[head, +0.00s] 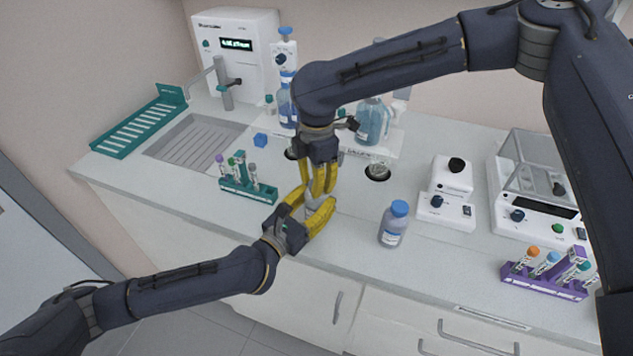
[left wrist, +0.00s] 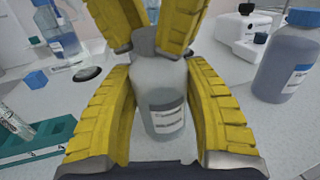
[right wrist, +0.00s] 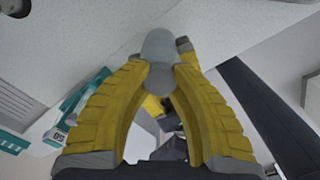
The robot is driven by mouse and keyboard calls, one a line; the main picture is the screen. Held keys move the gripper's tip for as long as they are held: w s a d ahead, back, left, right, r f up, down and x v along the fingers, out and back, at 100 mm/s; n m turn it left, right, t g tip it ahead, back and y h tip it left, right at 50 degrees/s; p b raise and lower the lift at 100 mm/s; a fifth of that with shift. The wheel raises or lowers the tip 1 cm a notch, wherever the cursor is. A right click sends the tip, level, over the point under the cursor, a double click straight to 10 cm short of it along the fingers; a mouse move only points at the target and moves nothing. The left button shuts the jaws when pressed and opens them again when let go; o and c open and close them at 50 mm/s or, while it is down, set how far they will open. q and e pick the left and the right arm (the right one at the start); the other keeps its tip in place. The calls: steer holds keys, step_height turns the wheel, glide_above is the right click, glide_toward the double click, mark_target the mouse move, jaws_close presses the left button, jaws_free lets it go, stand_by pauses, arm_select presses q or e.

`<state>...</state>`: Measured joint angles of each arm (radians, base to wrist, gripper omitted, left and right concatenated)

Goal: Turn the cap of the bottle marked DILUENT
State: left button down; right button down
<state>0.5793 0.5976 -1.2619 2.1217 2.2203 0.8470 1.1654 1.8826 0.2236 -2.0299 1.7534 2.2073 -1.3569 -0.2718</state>
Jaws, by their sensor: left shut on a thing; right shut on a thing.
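A pale translucent bottle (left wrist: 160,100) with a grey cap (left wrist: 145,42) stands upright in the left wrist view; its label is too small to read. In the head view the grippers mostly hide it. My left gripper (head: 308,222) is shut around the bottle's body, a finger on each side. My right gripper (head: 319,190) comes down from above and is shut on the grey cap; its fingers also show in the right wrist view (right wrist: 162,80). A second bottle (head: 393,226) with a blue cap stands to the right, its label also unreadable.
A teal tube rack (head: 248,188) stands left of the grippers. A purple tube rack (head: 545,284) is at the front right. A small white device (head: 448,200) stands behind the blue-capped bottle. More bottles stand at the back. The counter's front edge is close to my left arm.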

steer(key=shift+m, duration=0.8)
steer(key=c, duration=1.2)
jaws_free()
steer(key=shift+o, duration=0.2)
step_height(320, 180, up, 12)
arm_select(q)
steer(key=c, duration=0.6)
jaws_free()
steer(key=shift+o, duration=0.2)
